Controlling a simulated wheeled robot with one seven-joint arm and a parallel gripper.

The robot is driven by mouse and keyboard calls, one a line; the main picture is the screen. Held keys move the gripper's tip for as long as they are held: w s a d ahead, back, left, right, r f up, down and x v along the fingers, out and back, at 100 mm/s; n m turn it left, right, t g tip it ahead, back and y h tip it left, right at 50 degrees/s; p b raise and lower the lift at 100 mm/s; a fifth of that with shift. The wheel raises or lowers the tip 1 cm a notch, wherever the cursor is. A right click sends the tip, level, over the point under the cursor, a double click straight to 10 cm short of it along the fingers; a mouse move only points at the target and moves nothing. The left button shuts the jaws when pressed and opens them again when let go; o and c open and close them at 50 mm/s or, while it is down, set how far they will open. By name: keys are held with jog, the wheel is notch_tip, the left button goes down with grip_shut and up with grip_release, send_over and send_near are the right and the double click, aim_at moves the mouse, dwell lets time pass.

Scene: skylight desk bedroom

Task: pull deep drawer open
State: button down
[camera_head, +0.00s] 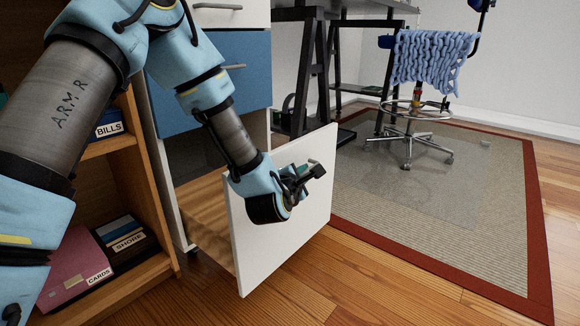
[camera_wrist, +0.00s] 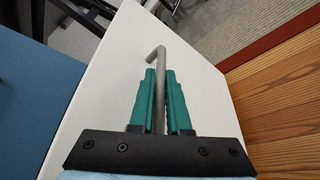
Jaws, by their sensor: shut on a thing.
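The deep drawer (camera_head: 262,256) is the white-fronted bottom drawer of the cabinet. It stands well out from the cabinet, and part of its wooden side and inside shows behind the front. Its white front also shows in the wrist view (camera_wrist: 205,85). My gripper (camera_head: 308,174) is at the outer face of this front, near its upper part. In the wrist view, the green fingers of my gripper (camera_wrist: 160,95) are shut on the grey bar handle (camera_wrist: 157,56), whose bent end sticks out beyond the fingertips.
A blue drawer (camera_head: 240,58) with a bar handle is shut above. A wooden shelf (camera_head: 128,285) with labelled boxes stands at the left. A red-edged rug (camera_head: 440,200) and a chair (camera_head: 410,112) lie to the right. Bare wooden floor (camera_head: 340,275) is clear in front.

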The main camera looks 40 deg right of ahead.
jog(key=shift+s, duration=0.4)
jog(key=c, duration=1.2)
grip_release()
jog(key=shift+d, duration=0.1)
jog(key=shift+o, duration=0.2)
jog(key=p+v, duration=0.3)
jog(key=v, duration=0.8)
